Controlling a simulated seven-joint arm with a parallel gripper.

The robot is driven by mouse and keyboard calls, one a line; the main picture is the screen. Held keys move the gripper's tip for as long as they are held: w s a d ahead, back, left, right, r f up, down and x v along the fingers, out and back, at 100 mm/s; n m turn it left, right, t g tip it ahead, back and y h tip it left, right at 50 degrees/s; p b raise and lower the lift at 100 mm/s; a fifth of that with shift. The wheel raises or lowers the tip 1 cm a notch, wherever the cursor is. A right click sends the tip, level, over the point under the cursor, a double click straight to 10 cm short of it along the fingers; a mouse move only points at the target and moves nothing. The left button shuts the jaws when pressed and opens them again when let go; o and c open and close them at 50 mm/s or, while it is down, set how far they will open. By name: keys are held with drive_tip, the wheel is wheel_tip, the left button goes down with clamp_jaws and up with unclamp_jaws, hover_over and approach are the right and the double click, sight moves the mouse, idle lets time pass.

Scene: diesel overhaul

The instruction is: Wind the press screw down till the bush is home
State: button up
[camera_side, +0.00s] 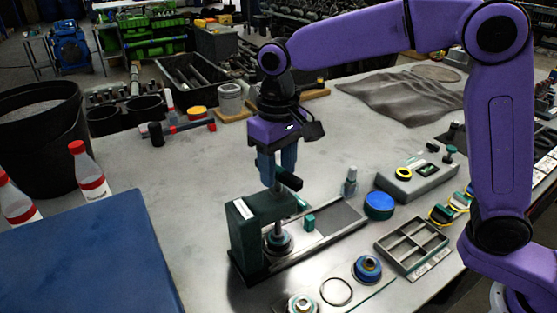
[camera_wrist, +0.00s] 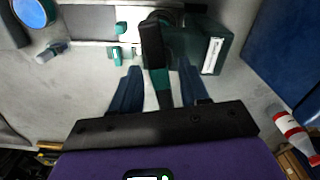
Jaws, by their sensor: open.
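The dark green press (camera_side: 245,230) stands on the bench at the middle of the side view and at the top of the wrist view (camera_wrist: 208,48). Its grey screw (camera_side: 277,212) runs upright, with a dark handle bar (camera_side: 289,180) across the top. The bar also shows in the wrist view (camera_wrist: 152,45). My gripper (camera_side: 278,178) is open, pointing down at the bar. In the wrist view its blue fingers (camera_wrist: 157,75) stand either side of the bar, apparently not touching it.
A blue box (camera_side: 90,255) lies left of the press. A small green block (camera_side: 309,222), a blue round lid (camera_side: 379,205), a grey divided tray (camera_side: 411,246) and a control box (camera_side: 415,178) lie to the right.

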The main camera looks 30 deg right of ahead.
drive_tip(key=shift+c, duration=0.3)
clamp_jaws()
drive_tip(key=shift+m, duration=1.1)
drive_tip(key=shift+o, duration=0.3)
unclamp_jaws()
drive_tip(key=shift+r, duration=2.7)
drive_tip(key=shift+r, duration=2)
